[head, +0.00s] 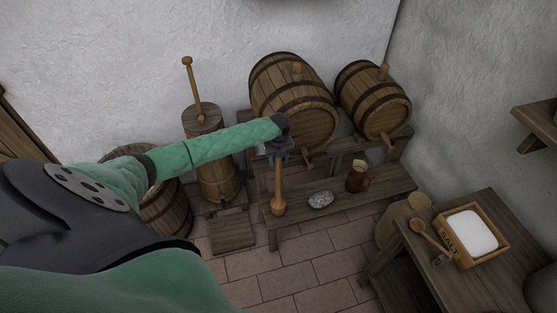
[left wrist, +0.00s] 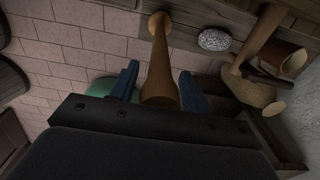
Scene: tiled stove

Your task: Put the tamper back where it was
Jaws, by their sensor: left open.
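The tamper (head: 278,188) is a light wooden rod with a wider foot. It stands upright on the low wooden bench (head: 378,192) in front of the barrels. My left gripper (head: 279,157) is at its upper end, pointing down. In the left wrist view the tamper (left wrist: 160,62) runs away from me between the two blue fingers of the gripper (left wrist: 160,85), its foot on the bench plank. The fingers are open on either side of it; whether either touches it I cannot tell. My right gripper is out of view.
A grey lump (head: 320,200) and a wooden mug (head: 356,178) stand on the bench to the right of the tamper. Two barrels (head: 290,95) lie behind. A churn (head: 216,165) stands left. A salt box (head: 493,253) and spoon (head: 430,237) lie on the right table.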

